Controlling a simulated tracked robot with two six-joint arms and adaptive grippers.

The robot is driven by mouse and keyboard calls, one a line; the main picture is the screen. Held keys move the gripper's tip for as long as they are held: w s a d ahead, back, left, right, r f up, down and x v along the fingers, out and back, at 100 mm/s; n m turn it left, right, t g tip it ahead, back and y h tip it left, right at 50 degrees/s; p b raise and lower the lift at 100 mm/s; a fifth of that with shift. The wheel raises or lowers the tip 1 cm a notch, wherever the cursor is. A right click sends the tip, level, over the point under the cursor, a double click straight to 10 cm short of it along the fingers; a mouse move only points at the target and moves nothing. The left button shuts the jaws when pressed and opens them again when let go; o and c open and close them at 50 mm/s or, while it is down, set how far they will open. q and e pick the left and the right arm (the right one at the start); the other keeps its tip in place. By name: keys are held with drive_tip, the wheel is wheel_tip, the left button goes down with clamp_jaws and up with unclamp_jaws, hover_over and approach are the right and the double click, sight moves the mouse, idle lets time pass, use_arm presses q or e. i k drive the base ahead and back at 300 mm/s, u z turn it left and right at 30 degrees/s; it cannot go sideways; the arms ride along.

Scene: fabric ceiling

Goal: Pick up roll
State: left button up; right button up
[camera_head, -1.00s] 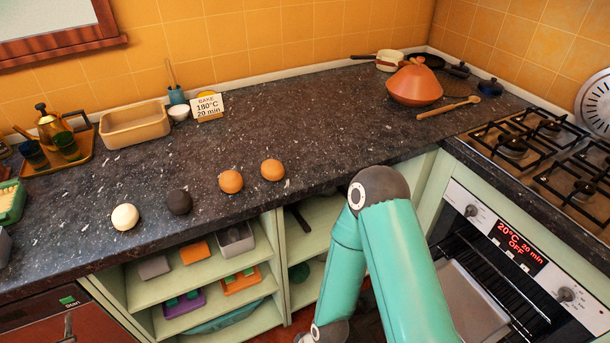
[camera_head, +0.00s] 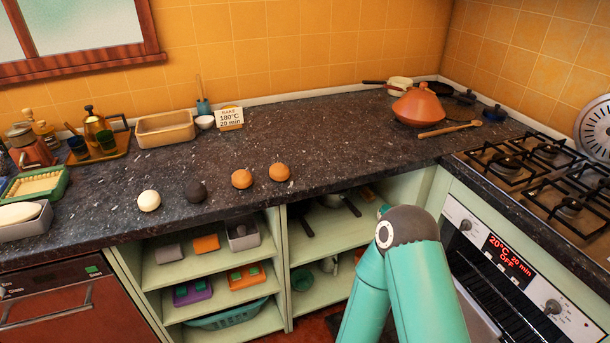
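Several round rolls sit in a row along the front part of the dark speckled counter (camera_head: 300,130). From left to right they are a white roll (camera_head: 149,201), a black roll (camera_head: 195,191), an orange-brown roll (camera_head: 242,179) and another orange-brown roll (camera_head: 279,172). They stand apart from each other, and nothing touches them. One of my arms, teal with a dark grey joint, rises at the lower right in front of the shelves and oven. Neither of my grippers shows in the head view.
A beige baking dish (camera_head: 166,128) and a sign reading 180°C 20 min (camera_head: 229,117) stand behind the rolls. A tray with a teapot (camera_head: 98,149) is at left. An orange tagine (camera_head: 418,106) is at back right, near the stove (camera_head: 540,170). The middle counter is clear.

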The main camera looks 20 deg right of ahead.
sight(280, 173)
drive_tip(key=u, duration=0.15)
drive_tip(key=i, duration=0.9)
